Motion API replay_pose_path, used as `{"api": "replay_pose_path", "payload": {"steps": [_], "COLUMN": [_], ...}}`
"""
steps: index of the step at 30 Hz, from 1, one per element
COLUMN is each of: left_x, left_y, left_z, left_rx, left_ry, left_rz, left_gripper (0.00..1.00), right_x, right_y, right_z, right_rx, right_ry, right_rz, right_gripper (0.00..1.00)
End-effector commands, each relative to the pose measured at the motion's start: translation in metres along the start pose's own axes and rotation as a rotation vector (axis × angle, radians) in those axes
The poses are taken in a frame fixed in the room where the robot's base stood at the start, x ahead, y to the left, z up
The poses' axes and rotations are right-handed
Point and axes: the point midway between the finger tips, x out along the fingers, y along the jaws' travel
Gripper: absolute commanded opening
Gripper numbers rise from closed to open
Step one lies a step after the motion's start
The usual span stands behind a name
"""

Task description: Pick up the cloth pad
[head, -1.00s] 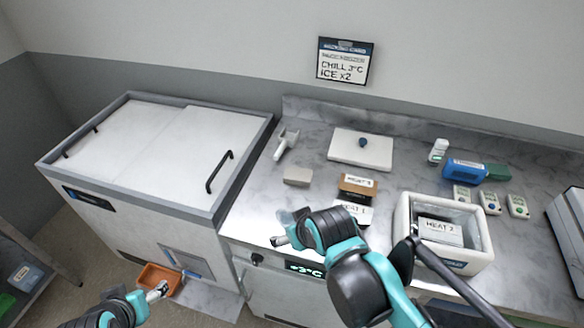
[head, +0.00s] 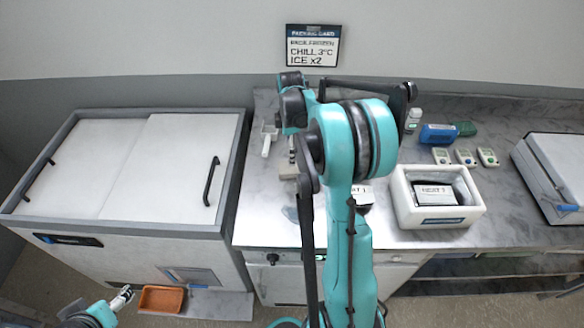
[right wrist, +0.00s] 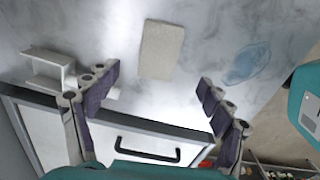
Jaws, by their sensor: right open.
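The cloth pad (right wrist: 162,50) is a beige-grey rectangle lying flat on the marble counter in the right wrist view. In the head view it is mostly hidden by my right arm. My right gripper (right wrist: 158,82) is open and empty, above the counter. The pad lies ahead of the gap between its fingers, and neither finger is seen touching it. My left gripper (head: 124,296) is low at the left, beside an orange tray (head: 162,299); its jaws are too small to read.
A white scoop-like tool (head: 267,141) lies left of the pad. A pale blue clear item (right wrist: 248,62) lies to its right in the wrist view. A white box (head: 437,222) with a label inside stands right of my arm. A chest freezer (head: 165,165) stands left.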

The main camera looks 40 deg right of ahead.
Motion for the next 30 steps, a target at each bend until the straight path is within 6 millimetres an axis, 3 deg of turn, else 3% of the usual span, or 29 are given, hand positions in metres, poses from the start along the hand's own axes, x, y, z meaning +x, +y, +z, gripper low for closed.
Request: {"api": "replay_pose_path", "payload": {"steps": [11, 18, 26, 27, 30], "left_x": [0.009, 0.019, 0.019, 0.019, 0.019], "left_y": [0.000, 0.000, 0.000, 0.000, 0.000], "left_z": [0.006, 0.014, 0.014, 0.014, 0.014], "left_rx": [0.000, 0.000, 0.000, 0.000, 0.000], "left_ry": [0.000, 0.000, 0.000, 0.000, 0.000], "left_rz": [0.000, 0.000, 0.000, 0.000, 0.000], "left_gripper": [0.70, 0.70, 0.70, 0.70, 0.70], "right_x": [0.038, 0.075, 0.081, 0.081, 0.080], "right_y": [0.003, 0.003, 0.003, 0.003, 0.003], "right_z": [0.003, 0.004, 0.004, 0.004, 0.004], "right_rx": [-0.014, -0.013, -0.013, -0.013, -0.013], "right_ry": [-0.001, -0.001, -0.001, -0.001, -0.001], "right_rz": [-0.008, -0.007, -0.007, -0.007, -0.007], "right_gripper": [0.81, 0.81, 0.81, 0.78, 0.52]}}
